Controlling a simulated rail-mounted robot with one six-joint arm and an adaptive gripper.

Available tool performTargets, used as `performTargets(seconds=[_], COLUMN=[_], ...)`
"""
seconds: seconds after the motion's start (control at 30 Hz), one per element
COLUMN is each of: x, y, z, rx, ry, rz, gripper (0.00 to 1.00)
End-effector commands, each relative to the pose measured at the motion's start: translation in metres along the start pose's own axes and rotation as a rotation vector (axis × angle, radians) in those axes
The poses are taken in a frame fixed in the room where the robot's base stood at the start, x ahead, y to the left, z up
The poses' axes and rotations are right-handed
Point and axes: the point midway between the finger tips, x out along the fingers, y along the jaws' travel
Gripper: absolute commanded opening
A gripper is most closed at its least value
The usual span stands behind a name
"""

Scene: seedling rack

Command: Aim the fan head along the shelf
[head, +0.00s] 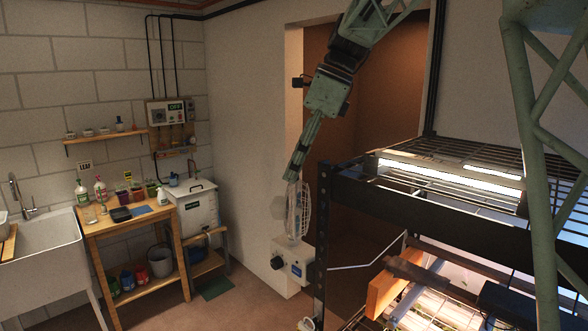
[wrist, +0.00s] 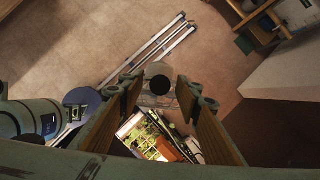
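The fan head (head: 298,212) is a pale round wire cage with a light housing, standing upright on a white base box (head: 292,264) with a dark knob. It is seen nearly edge-on in the head view. My gripper (head: 292,177) points down just above or at the top of the fan head. In the wrist view my gripper (wrist: 159,78) has its two fingers apart. A grey rounded part with a black round end, likely the fan head (wrist: 158,70), shows between them, with gaps on both sides. Contact cannot be told. The lit shelf (head: 455,295) is right of the fan.
The dark rack frame (head: 345,190) stands close right of the fan, with a wire top and lamps. An orange-brown board (head: 388,293) sits at the shelf's near end. A wooden bench (head: 130,222) with bottles and a sink (head: 45,255) are at left. Open floor lies between.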

Motion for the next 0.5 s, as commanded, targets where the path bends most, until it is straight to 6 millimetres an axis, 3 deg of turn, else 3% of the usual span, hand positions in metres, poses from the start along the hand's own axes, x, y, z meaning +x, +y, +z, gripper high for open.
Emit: performTargets(seconds=[0.33, 0.5], x=[0.0015, 0.0015], y=[0.0000, 0.0000], z=[0.0001, 0.0001], rx=[0.000, 0.000], ry=[0.000, 0.000], rz=[0.000, 0.000], gripper=[0.30, 0.15])
